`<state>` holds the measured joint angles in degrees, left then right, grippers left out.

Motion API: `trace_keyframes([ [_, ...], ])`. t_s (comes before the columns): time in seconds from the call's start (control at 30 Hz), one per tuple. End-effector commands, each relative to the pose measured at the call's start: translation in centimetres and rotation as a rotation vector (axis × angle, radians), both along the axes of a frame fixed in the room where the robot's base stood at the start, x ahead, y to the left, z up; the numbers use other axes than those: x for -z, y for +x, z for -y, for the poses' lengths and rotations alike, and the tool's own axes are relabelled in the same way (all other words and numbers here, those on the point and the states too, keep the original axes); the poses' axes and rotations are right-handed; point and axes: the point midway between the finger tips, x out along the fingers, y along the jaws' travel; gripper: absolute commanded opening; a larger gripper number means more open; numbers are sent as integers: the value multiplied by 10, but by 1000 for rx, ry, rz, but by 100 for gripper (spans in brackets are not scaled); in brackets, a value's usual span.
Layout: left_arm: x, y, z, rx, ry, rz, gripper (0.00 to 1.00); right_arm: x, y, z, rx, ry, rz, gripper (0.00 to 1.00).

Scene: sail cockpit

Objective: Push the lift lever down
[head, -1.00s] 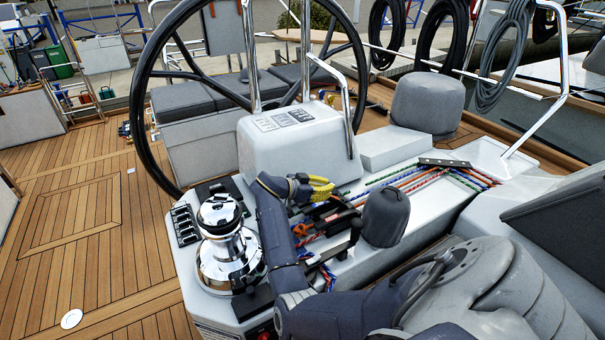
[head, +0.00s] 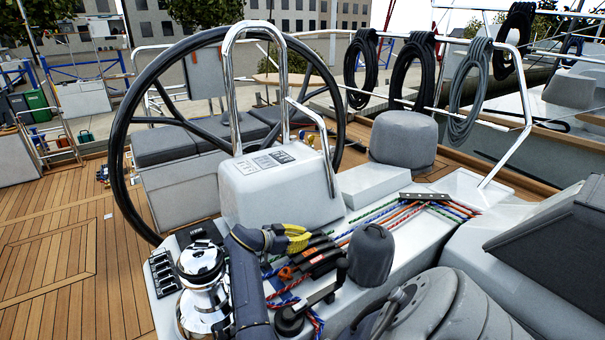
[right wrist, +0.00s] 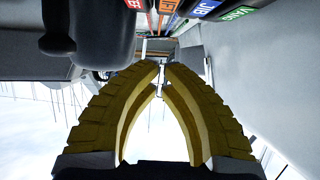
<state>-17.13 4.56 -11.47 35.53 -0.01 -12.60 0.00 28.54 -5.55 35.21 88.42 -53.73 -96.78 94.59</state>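A bank of black rope-clutch levers (head: 318,258) lies side by side on the white console, with coloured ropes running from it. One orange end (head: 287,272) shows at its near left side. In the right wrist view, coloured labels sit at the top edge; the orange label (right wrist: 168,6) seems to mark the lift lever, but it is cut off. My right gripper (head: 301,240), with yellow fingers, is just above the far left end of the levers. In the right wrist view its fingertips (right wrist: 162,67) nearly meet, with nothing held. My left gripper is not in view.
A chrome winch (head: 203,285) stands left of my right arm. A dark covered winch (head: 371,252) stands close right of the levers, with a black handle (head: 312,302) in front. The instrument pod (head: 278,185) and steering wheel (head: 122,160) rise behind.

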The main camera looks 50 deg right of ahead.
Motion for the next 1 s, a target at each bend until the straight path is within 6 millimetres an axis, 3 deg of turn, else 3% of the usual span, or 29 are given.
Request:
trace_keyframes([
  [0.27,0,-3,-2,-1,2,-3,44,-12,1,0,1,0,4,0],
  [0.7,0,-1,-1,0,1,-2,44,-77,0,0,0,0,3,0],
  [1.0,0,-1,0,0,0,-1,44,-98,0,0,1,0,0,0],
])
